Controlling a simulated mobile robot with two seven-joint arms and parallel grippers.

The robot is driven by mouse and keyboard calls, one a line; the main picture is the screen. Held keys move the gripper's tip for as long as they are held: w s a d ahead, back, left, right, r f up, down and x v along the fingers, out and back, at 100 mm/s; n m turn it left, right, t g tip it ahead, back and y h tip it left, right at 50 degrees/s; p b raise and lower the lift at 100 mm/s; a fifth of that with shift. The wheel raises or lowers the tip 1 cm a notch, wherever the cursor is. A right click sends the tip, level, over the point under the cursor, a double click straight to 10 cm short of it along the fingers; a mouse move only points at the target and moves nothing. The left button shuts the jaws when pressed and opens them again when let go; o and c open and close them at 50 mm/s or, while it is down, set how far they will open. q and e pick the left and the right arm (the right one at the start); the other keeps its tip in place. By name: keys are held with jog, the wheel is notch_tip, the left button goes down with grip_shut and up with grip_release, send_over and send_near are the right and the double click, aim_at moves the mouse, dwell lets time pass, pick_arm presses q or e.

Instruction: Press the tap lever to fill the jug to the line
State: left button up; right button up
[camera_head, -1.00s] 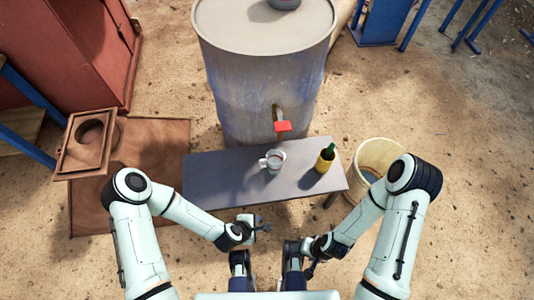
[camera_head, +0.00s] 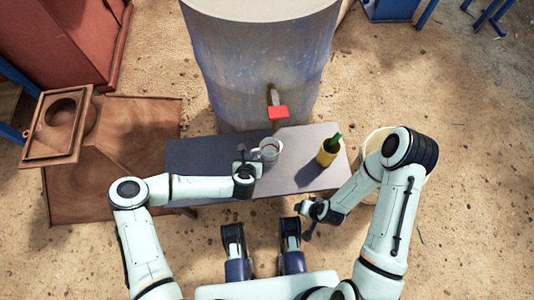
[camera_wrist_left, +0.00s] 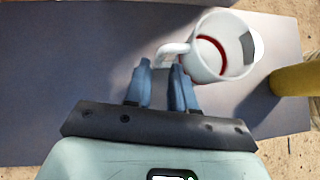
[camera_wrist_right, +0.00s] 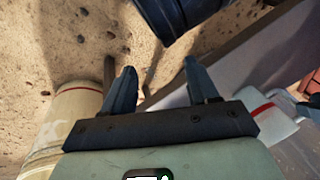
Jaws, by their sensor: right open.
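The clear jug (camera_head: 270,151) stands upright on the grey bench, its red line visible inside in the left wrist view (camera_wrist_left: 212,50). The tap's red lever (camera_head: 278,112) sits on the front of the big metal drum (camera_head: 258,65), just beyond the jug. My left gripper (camera_head: 247,164) is at the jug's left side. In the left wrist view its fingers (camera_wrist_left: 160,75) are apart, with the jug's handle (camera_wrist_left: 171,53) at the fingertips; contact is unclear. My right gripper (camera_wrist_right: 160,85) is open and empty, low in front of the bench's right part.
A yellow holder with a green bottle (camera_head: 328,153) stands on the bench (camera_head: 205,160) to the right of the jug. A pale tub (camera_head: 374,145) is beyond the bench's right end, partly behind my right arm. Brown frames (camera_head: 60,130) lie at left.

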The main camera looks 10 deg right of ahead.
aim_at(253, 155)
pick_arm(q)
jog(key=shift+w+d+f, duration=0.15)
jog(key=shift+w+f, duration=0.3)
jog(key=shift+f, duration=0.05)
jog(key=b+x, duration=0.2)
jog(key=x, duration=0.1)
jog(key=shift+w+d+f, duration=0.1)
jog(key=shift+w+f, duration=0.1)
jog(key=shift+f, duration=0.05)
jog(key=shift+w+f, duration=0.25)
jog(key=shift+w, duration=0.1)
grip_shut()
pick_arm(e)
jog(key=shift+s+d+f+g, duration=0.15)
jog(key=shift+s+d+f, duration=0.1)
jog(key=shift+f, duration=0.35)
jog(key=shift+s+d+f+g, duration=0.15)
jog(key=shift+s+f, duration=0.1)
jog(key=shift+f, duration=0.3)
jog(key=shift+s+d+f+g, duration=0.1)
jog(key=shift+s+d+f, duration=0.15)
jog(key=shift+f, duration=0.35)
